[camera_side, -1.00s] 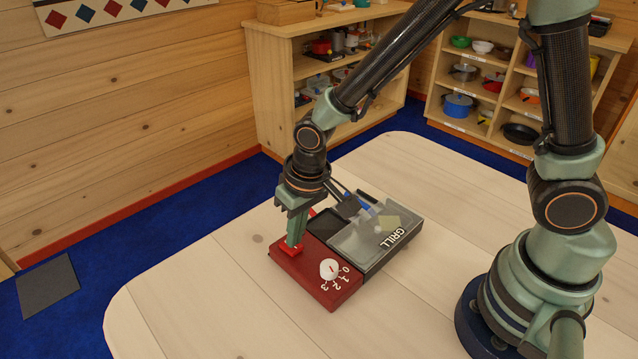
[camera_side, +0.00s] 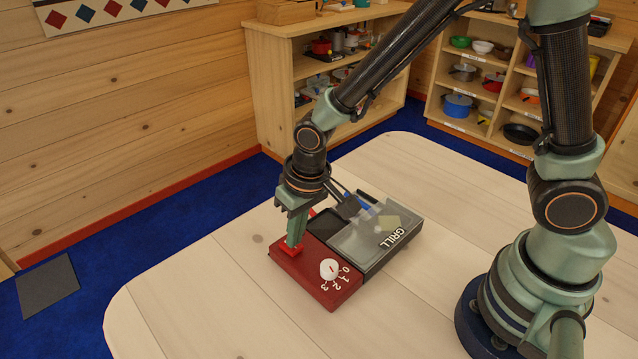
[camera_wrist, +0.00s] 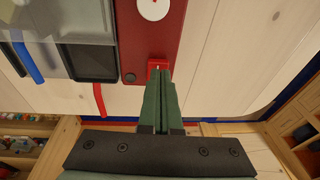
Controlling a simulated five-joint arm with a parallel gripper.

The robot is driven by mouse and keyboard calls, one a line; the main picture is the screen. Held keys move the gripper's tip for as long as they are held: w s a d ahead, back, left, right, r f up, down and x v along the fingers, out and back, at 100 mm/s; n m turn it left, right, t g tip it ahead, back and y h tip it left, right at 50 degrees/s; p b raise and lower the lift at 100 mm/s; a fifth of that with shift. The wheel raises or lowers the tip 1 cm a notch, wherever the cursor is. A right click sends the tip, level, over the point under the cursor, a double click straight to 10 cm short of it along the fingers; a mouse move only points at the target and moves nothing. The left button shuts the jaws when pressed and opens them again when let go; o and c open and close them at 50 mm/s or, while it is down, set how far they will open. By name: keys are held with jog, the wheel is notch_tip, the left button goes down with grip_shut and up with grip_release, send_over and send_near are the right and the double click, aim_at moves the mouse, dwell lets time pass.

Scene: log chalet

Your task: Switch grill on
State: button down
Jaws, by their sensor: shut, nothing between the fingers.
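The grill (camera_side: 372,246) stands on the pale table, with a clear lid marked GRILL and a red control panel (camera_side: 330,292). A white round dial (camera_side: 329,269) with numbers beside it sits on the panel; it also shows in the wrist view (camera_wrist: 153,8). A red switch (camera_wrist: 158,65) sits near the panel's end. My gripper (camera_side: 293,243) is shut and empty, pointing down with its tips at the red switch, which they partly hide in the side view. In the wrist view the closed fingertips (camera_wrist: 160,76) meet the switch's near edge.
A dark tray (camera_wrist: 92,62) lies beside the panel. A blue-handled tool (camera_wrist: 28,62) and a red strip (camera_wrist: 99,100) show near it. The table (camera_side: 190,300) is clear to the left and front. Shelves with pots (camera_side: 458,106) stand behind.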

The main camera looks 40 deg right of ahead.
aim_at(296, 248)
jog(key=shift+f, duration=0.6)
jog(key=shift+r, duration=0.65)
jog(key=shift+r, duration=0.1)
dwell(0.5)
jog(key=shift+r, duration=2.45)
